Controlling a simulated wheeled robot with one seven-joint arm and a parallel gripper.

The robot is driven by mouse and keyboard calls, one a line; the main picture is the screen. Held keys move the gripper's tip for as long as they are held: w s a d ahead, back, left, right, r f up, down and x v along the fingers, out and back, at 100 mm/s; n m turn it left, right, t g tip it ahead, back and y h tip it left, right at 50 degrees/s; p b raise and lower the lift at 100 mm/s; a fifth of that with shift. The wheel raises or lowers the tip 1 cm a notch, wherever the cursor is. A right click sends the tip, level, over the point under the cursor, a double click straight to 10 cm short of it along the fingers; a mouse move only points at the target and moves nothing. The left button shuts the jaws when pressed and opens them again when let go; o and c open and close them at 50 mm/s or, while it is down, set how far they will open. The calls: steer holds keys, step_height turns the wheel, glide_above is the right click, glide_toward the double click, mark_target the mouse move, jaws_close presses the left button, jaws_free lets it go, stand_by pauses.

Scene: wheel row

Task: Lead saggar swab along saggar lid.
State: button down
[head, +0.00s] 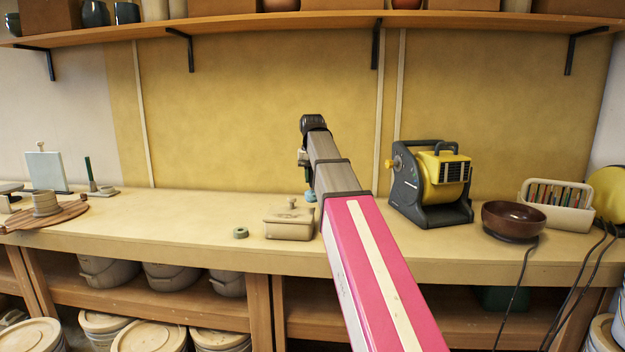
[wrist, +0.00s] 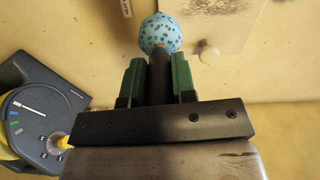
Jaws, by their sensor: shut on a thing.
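The saggar swab shows in the wrist view as a blue, dark-speckled ball (wrist: 161,32) on a brown handle. My gripper (wrist: 159,72) is shut on that handle between its green finger pads. In the head view the swab's blue end (head: 310,196) hangs just right of the saggar, partly hidden by my arm. The saggar is a tan box (head: 288,229) with a flat saggar lid (head: 275,214) and a round knob. In the wrist view the lid (wrist: 222,16) and its knob (wrist: 208,53) lie right of the ball. I cannot tell whether ball and lid touch.
A yellow and grey blower (head: 440,188) stands right of my arm, with a brown bowl (head: 513,219) beyond it. A small green ring (head: 241,232) lies left of the saggar. A shelf (head: 250,24) runs above.

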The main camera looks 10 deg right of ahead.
steer(key=shift+a+n, duration=0.4)
steer(key=shift+a, duration=0.05)
step_height(320, 180, down, 4)
steer(key=shift+s+f, duration=0.1)
steer(key=w+a, duration=0.2)
steer(key=a, duration=0.5)
steer(key=w+a, duration=0.2)
steer(key=a, duration=0.5)
steer(key=shift+w+a, duration=0.35)
steer(key=shift+f, duration=0.65)
steer(key=shift+f, duration=0.25)
steer(key=shift+d, duration=0.15)
